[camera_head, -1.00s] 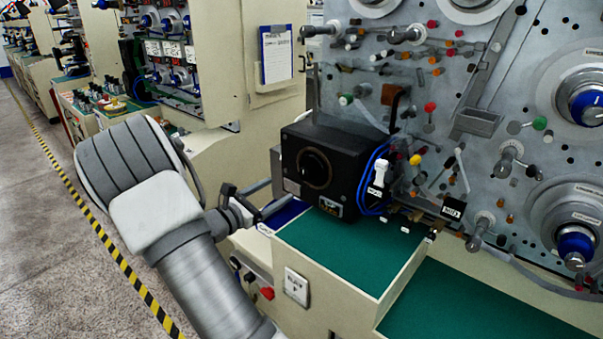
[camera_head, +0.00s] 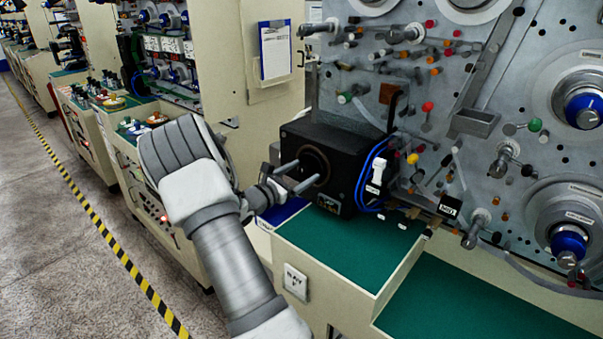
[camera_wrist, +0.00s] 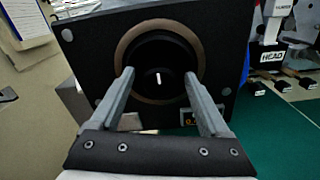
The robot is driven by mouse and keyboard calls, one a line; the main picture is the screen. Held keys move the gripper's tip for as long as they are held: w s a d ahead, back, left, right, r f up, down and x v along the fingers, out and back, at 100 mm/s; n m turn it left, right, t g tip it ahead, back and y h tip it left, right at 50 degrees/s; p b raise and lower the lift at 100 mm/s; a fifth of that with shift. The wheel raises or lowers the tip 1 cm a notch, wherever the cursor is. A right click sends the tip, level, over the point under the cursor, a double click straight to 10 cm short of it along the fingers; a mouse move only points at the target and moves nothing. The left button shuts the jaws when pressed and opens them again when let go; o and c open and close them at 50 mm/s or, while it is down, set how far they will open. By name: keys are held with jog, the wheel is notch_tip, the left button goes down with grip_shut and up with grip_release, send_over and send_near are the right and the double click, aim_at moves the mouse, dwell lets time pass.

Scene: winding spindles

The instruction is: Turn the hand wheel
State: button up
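The hand wheel (camera_wrist: 158,75) is a round black knob with a white mark, set in a brown ring on the face of a black box (camera_head: 340,160). In the wrist view the white mark stands nearly upright. My gripper (camera_wrist: 160,85) is open, with one grey finger on each side of the knob's lower part. In the head view my gripper (camera_head: 306,174) points at the box face, its fingers in front of the ring. I cannot tell whether the fingertips touch the wheel. No object is held between them.
The box stands on a green-topped bench (camera_head: 350,246). Blue cables (camera_head: 366,180) and a white switch (camera_head: 378,170) are at its right. Behind rises a grey panel with several pegs and spindles (camera_head: 585,110). A clipboard (camera_head: 275,50) hangs behind. The floor (camera_head: 60,230) at left is clear.

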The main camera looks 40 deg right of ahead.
grip_shut()
jog(key=shift+f+b, duration=0.15)
jog(key=shift+b, duration=0.5)
jog(key=m+b, duration=0.1)
jog(key=b, duration=0.1)
jog(key=m+b, duration=0.1)
jog(key=b, duration=0.2)
jog(key=shift+f+m, duration=0.3)
jog(key=shift+m, duration=0.1)
jog(key=m+b, duration=0.4)
jog(key=b, duration=0.4)
jog(key=m+b, duration=0.4)
jog(key=b, duration=0.4)
jog(key=shift+s+f, duration=0.1)
jog(key=m+b, duration=0.6)
jog(key=b, duration=0.6)
jog(key=m+b, duration=0.2)
jog(key=b, duration=0.1)
jog(key=shift+b, duration=0.4)
jog(key=shift+r+m+b, duration=0.25)
jog(key=shift+m+b, duration=0.65)
jog(key=shift+b, duration=0.15)
